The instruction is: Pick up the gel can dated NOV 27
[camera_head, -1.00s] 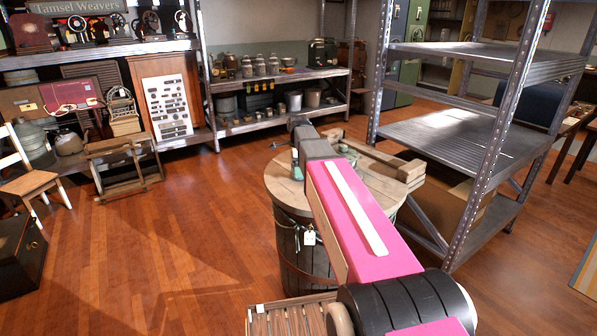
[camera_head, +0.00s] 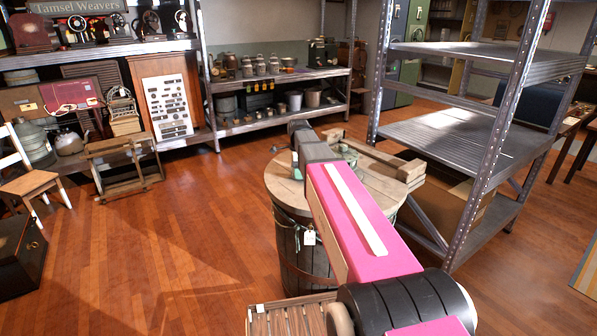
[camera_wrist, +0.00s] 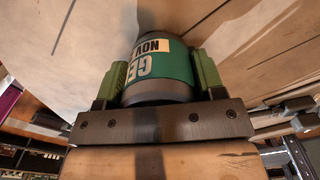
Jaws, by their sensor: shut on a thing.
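The gel can (camera_wrist: 155,75) shows in the wrist view. It is grey with a green label reading "GE" and a cream strip reading "NOV"; the rest of the lettering, including the day number, is cut off or hidden. My gripper (camera_wrist: 158,85) has its green fingers pressed on both sides of the can. The wooden barrel top (camera_wrist: 235,50) fills the view behind it. In the head view, my arm covers most of the barrel top (camera_head: 285,190), and green bits show beside my wrist. I cannot tell if the can still touches the wood.
A wooden frame (camera_head: 385,163) lies at the right of the barrel top. A tall metal shelf (camera_head: 440,135) stands close on the right. A slatted crate (camera_head: 285,318) is near the front. Floor to the left (camera_head: 170,240) is clear.

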